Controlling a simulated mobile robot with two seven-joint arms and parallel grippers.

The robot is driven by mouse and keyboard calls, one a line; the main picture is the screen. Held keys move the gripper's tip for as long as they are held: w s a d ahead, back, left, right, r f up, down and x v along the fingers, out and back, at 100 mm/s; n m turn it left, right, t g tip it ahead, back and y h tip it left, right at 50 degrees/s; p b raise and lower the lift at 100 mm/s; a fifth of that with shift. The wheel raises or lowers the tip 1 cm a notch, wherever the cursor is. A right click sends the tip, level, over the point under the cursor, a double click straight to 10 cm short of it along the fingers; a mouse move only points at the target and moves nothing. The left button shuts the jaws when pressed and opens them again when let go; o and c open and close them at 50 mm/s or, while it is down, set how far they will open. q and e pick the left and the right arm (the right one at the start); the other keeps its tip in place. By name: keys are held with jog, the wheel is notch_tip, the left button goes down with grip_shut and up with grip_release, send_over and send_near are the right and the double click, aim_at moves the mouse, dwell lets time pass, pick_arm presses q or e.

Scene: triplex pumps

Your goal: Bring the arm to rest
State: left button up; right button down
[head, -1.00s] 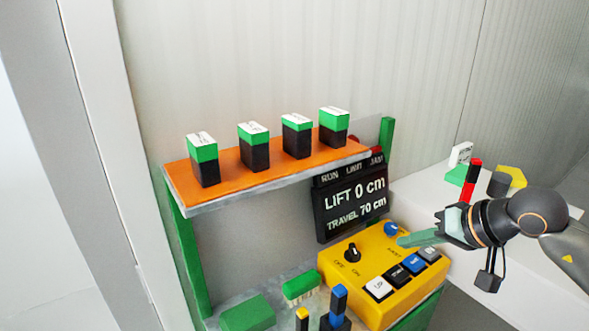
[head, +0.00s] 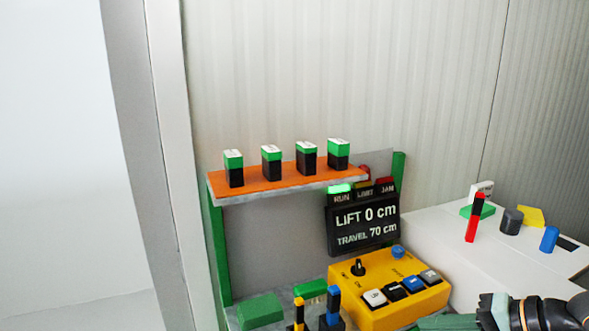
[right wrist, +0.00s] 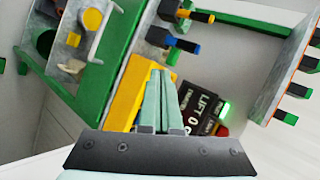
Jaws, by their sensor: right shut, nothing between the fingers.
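My right gripper (head: 450,324) is low at the right of the head view, partly cut off by the bottom edge. In the right wrist view its two pale green fingers (right wrist: 158,100) lie together with nothing between them. It is in front of the yellow control box (head: 420,300), which carries a black knob, a blue button and several push buttons. The dark display (head: 362,225) reads LIFT 0 cm and TRAVEL 70 cm, and the green RUN lamp (head: 340,188) above it is lit. My left gripper is not in view.
An orange shelf (head: 290,184) bears several green-and-black blocks. Yellow-and-black and blue-and-black upright handles (head: 333,300) stand left of the control box. A white table (head: 440,228) at the right holds a red-and-black post, a dark cylinder and a blue cylinder.

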jog(key=a+m+t+y+p, duration=0.15)
jog(key=a+m+y, duration=0.55)
jog(key=m, duration=0.7)
jog(key=s+d+f+n+t+h, duration=0.15)
jog(key=f+n+h, duration=0.35)
jog(key=n, duration=0.7)
jog(key=s+d+f+n+t+h+p, duration=0.1)
jog(key=f+n+t+h, duration=0.2)
jog(key=f+n, duration=0.6)
jog(key=s+d+f+n+t+h, duration=0.2)
jog(key=f+n+h, duration=0.2)
jog(key=n, duration=1)
pick_arm(q)
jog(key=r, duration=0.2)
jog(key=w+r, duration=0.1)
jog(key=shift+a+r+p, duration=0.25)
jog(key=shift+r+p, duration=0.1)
jog(key=shift+p, duration=0.05)
pick_arm(e)
jog(key=s+a+f+m+g, duration=0.2)
jog(key=s+f+m+g, duration=0.1)
jog(key=s+f+m, duration=0.3)
jog(key=s+a+f+m+g+h, duration=0.1)
jog(key=s+a+f+m+g, duration=0.1)
jog(key=s+f+m, duration=0.3)
jog(key=shift+s+f+m+g, duration=0.4)
jog(key=shift+f+m+g, duration=0.1)
jog(key=shift+f, duration=0.35)
jog(key=shift+d, duration=0.1)
